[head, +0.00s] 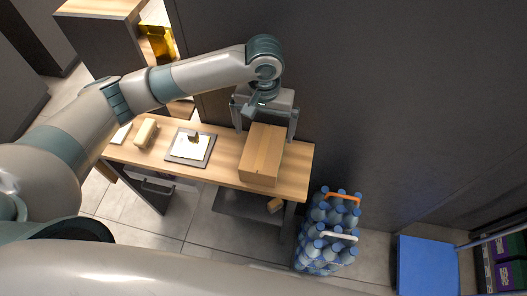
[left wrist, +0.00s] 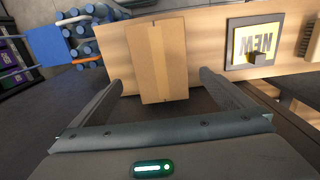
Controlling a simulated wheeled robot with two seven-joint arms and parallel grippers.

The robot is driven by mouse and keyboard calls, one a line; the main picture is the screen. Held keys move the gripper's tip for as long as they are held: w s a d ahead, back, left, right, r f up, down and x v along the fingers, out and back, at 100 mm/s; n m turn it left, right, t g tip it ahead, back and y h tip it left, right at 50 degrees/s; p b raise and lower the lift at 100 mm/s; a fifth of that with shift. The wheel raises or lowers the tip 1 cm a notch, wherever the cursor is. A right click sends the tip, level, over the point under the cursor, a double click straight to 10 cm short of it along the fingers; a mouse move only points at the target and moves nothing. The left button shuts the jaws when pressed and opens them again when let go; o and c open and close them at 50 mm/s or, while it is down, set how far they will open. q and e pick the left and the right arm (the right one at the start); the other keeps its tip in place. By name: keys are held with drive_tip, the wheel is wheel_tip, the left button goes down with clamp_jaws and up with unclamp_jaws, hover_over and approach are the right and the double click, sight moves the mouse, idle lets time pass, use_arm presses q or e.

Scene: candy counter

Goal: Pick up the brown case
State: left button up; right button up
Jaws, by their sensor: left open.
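The brown case (head: 262,152) is a cardboard box with a tape seam, lying on the right part of the wooden counter (head: 300,178). In the left wrist view the case (left wrist: 158,62) lies ahead, between and beyond the fingers. My left gripper (head: 266,122) is open above the far end of the case, its fingers spread to either side. In the left wrist view the left gripper (left wrist: 165,82) shows its fingers apart with nothing held. I cannot tell whether a finger touches the case. My right gripper does not show.
A framed sign (head: 190,147) with a small item on it lies left of the case, and a pale block (head: 146,133) is further left. Blue-capped bottle packs (head: 328,232) stand on the floor at right, beside a blue object (head: 428,264). A dark wall backs the counter.

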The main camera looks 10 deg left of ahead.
sight(263, 148)
use_arm(q)
wheel_tip(263, 148, down, 7)
drive_tip(key=shift+r+p, duration=0.2)
drive_tip(key=shift+p, duration=0.4)
drive_tip(key=shift+f, duration=0.1)
drive_tip(key=shift+s+f+p, duration=0.1)
drive_tip(key=shift+f+p, duration=0.2)
drive_tip(key=shift+p, duration=0.1)
wheel_tip(263, 148, down, 3)
drive_tip(key=shift+s+a+f+p, duration=0.1)
drive_tip(key=shift+p, duration=0.55)
drive_tip(key=shift+f, duration=0.6)
